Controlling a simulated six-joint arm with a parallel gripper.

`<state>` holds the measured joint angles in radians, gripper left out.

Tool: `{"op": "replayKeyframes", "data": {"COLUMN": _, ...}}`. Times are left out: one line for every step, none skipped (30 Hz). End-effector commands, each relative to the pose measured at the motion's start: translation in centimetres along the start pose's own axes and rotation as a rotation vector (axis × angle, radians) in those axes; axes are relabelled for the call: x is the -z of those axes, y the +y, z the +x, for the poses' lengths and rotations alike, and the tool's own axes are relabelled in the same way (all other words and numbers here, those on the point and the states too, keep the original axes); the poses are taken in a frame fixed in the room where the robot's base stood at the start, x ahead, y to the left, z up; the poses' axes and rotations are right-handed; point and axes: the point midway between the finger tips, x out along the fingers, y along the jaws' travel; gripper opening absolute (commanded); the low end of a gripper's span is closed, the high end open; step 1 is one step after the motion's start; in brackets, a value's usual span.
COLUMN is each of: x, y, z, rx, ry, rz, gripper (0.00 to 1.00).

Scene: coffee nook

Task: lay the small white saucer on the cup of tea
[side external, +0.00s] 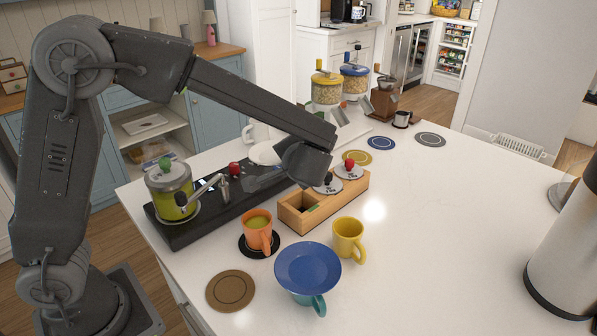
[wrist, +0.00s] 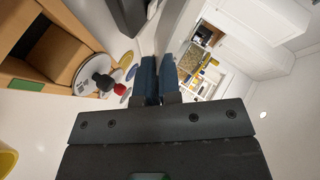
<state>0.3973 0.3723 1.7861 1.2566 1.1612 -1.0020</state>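A small white saucer (side external: 264,153) lies behind the black tray, partly hidden by my arm. An orange cup (side external: 258,238) holding yellow-green liquid stands upright on a dark coaster near the front; its top is uncovered. My gripper is above the counter near the wooden box; its fingers are hidden in the side view. In the wrist view my gripper (wrist: 159,78) shows two dark blue fingers side by side with only a thin gap. I see nothing held between them. The white saucer is not visible in the wrist view.
A wooden box (side external: 297,219) holds pale discs with black and red knobs (side external: 349,169). A yellow cup (side external: 348,238) and a blue saucer (side external: 308,267) over a teal cup (side external: 318,304) stand in front. A green-filled pot (side external: 172,195) is left. The right counter is mostly clear.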

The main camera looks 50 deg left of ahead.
Motion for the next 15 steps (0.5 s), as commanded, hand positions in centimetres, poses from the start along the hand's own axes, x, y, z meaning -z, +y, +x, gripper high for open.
{"op": "replayKeyframes", "data": {"x": -0.1, "y": -0.2, "z": -0.3, "rx": 0.042, "ry": -0.069, "rz": -0.038, "gripper": 0.00}}
{"op": "replayKeyframes", "data": {"x": -0.4, "y": -0.3, "z": -0.6, "rx": 0.070, "ry": -0.114, "rz": -0.062, "gripper": 0.00}}
{"op": "replayKeyframes", "data": {"x": -0.7, "y": -0.4, "z": -1.0, "rx": 0.106, "ry": -0.173, "rz": -0.093, "gripper": 0.00}}
{"op": "replayKeyframes", "data": {"x": -1.0, "y": -0.5, "z": -1.4, "rx": 0.132, "ry": -0.218, "rz": -0.115, "gripper": 0.00}}
{"op": "replayKeyframes", "data": {"x": -1.2, "y": -0.5, "z": -1.8, "rx": 0.159, "ry": -0.261, "rz": -0.139, "gripper": 0.00}}
{"op": "replayKeyframes", "data": {"x": -1.6, "y": -0.6, "z": -2.4, "rx": 0.192, "ry": -0.318, "rz": -0.169, "gripper": 0.00}}
{"op": "replayKeyframes", "data": {"x": -1.9, "y": -0.6, "z": -2.9, "rx": 0.217, "ry": -0.359, "rz": -0.190, "gripper": 0.00}}
{"op": "replayKeyframes", "data": {"x": -2.1, "y": -0.5, "z": -3.4, "rx": 0.240, "ry": -0.397, "rz": -0.209, "gripper": 0.00}}
{"op": "replayKeyframes", "data": {"x": -2.4, "y": -0.5, "z": -4.1, "rx": 0.269, "ry": -0.446, "rz": -0.235, "gripper": 0.00}}
{"op": "replayKeyframes", "data": {"x": -2.6, "y": -0.4, "z": -4.7, "rx": 0.289, "ry": -0.480, "rz": -0.252, "gripper": 0.00}}
{"op": "replayKeyframes", "data": {"x": -2.8, "y": -0.3, "z": -5.2, "rx": 0.307, "ry": -0.511, "rz": -0.268, "gripper": 0.00}}
{"op": "replayKeyframes", "data": {"x": -3.0, "y": -0.2, "z": -6.0, "rx": 0.328, "ry": -0.548, "rz": -0.287, "gripper": 0.00}}
{"op": "replayKeyframes", "data": {"x": -3.2, "y": -0.2, "z": -6.4, "rx": 0.343, "ry": -0.572, "rz": -0.298, "gripper": 0.00}}
{"op": "replayKeyframes", "data": {"x": -3.3, "y": -0.1, "z": -6.9, "rx": 0.355, "ry": -0.594, "rz": -0.310, "gripper": 0.00}}
{"op": "replayKeyframes", "data": {"x": -3.4, "y": -0.1, "z": -7.4, "rx": 0.369, "ry": -0.619, "rz": -0.322, "gripper": 0.00}}
